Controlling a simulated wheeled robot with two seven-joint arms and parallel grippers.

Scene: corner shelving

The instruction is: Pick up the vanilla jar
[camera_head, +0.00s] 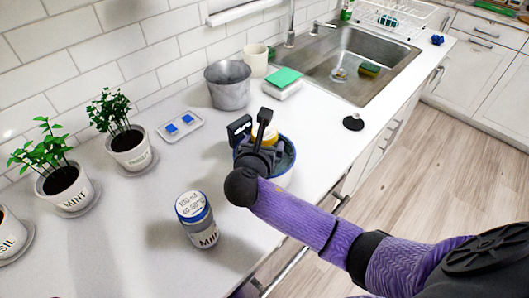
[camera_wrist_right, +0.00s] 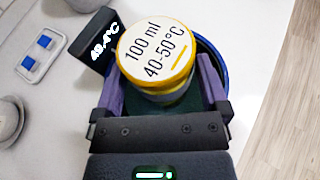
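A jar with a yellow-rimmed white lid reading "100 ml 40-50°C" (camera_wrist_right: 155,50) stands in a blue bowl (camera_wrist_right: 212,62); I take it as the vanilla jar, though no name shows on it. In the head view the yellow jar (camera_head: 265,134) is partly hidden behind my right gripper (camera_head: 262,143), and the blue bowl (camera_head: 287,158) is around it. In the wrist view my right gripper (camera_wrist_right: 160,80) has its purple fingers apart, one on each side of the jar, with a small gap visible at the right. My left gripper is not in view.
A black thermometer display (camera_wrist_right: 104,42) reading about 49.4°C is close to the bowl's left side. A blue-lidded jar (camera_head: 197,221) stands in front-left. A metal bucket (camera_head: 228,86), sink (camera_head: 352,65) and potted herbs (camera_head: 66,188) are around.

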